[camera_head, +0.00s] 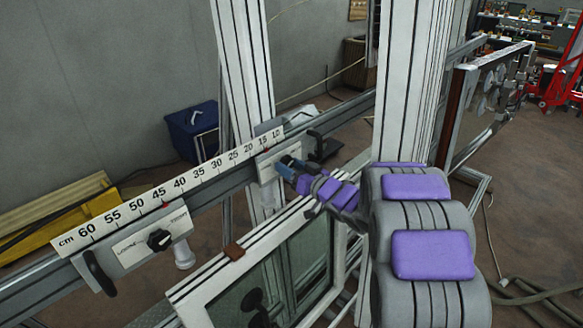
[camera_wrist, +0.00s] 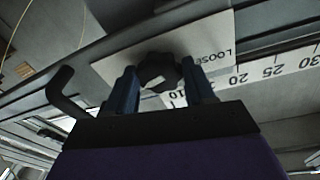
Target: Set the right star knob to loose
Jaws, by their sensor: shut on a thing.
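The right star knob (camera_wrist: 158,73) is black and lobed and sits on a pale plate (camera_wrist: 215,33) with the word LOOSE on it. In the wrist view my gripper (camera_wrist: 161,84) has its two blue fingers on either side of the knob, shut on it. In the head view my gripper (camera_head: 286,165) reaches to the right plate (camera_head: 266,170) on the rail, and the fingers hide the right knob there. The left star knob (camera_head: 159,240) is black and stands free on its own plate (camera_head: 130,252).
A white centimetre scale (camera_head: 190,180) runs along the metal rail. Black handles stand beside the plates, at right (camera_head: 315,146) and left (camera_head: 98,272). A white upright (camera_head: 408,80) stands close behind my arm. A framed glass panel (camera_head: 305,250) is below the rail.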

